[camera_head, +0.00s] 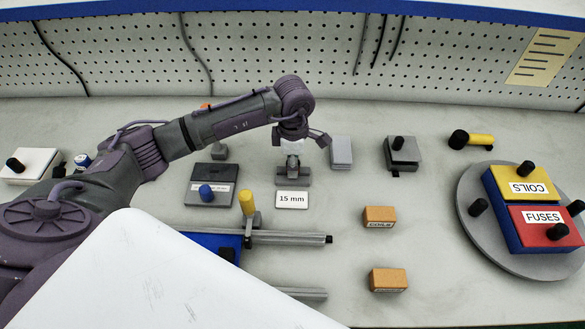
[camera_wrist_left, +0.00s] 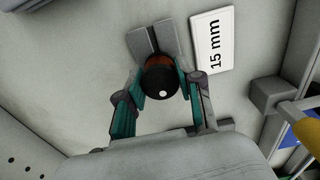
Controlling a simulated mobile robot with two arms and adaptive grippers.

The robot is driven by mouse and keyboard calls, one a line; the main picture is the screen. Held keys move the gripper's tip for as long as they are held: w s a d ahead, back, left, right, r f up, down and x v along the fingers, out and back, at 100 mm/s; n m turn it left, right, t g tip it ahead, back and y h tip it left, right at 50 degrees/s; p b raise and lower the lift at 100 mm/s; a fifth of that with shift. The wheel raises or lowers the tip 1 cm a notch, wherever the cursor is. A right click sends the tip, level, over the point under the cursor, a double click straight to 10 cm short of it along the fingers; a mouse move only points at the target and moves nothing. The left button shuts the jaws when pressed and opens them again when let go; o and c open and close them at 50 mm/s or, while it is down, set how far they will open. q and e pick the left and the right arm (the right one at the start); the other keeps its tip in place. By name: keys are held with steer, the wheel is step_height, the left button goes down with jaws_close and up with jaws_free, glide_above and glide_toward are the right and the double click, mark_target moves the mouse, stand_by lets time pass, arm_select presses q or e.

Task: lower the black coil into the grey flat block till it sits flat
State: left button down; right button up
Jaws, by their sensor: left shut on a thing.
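The black coil (camera_wrist_left: 161,84), with a brown-red band and a white dot on its end, is between the teal fingers of my left gripper (camera_wrist_left: 160,78), which is shut on it. The grey flat block (camera_wrist_left: 140,38) shows just beyond the coil in the left wrist view, with a groove along its middle. In the head view the block (camera_head: 307,181) lies behind the 15 mm label, under my left gripper (camera_head: 292,158). The coil hides part of the block, and I cannot tell whether they touch. My right gripper is not in view.
The 15 mm label (camera_head: 292,200) lies close in front of the block. A dark box with a blue knob (camera_head: 207,192) is to the left, a light grey block (camera_head: 341,151) to the right. A yellow-handled clamp (camera_head: 247,203) stands nearby. Orange blocks (camera_head: 380,215) lie at front right.

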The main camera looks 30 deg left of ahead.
arm_select(q)
steer(key=shift+r+p, duration=0.35)
steer(key=shift+r, duration=0.35)
steer(key=shift+r, duration=0.1)
steer(key=shift+r+p, duration=0.9)
steer(key=shift+r, duration=0.55)
steer(key=shift+r+p, duration=0.5)
steer(key=shift+r, duration=0.45)
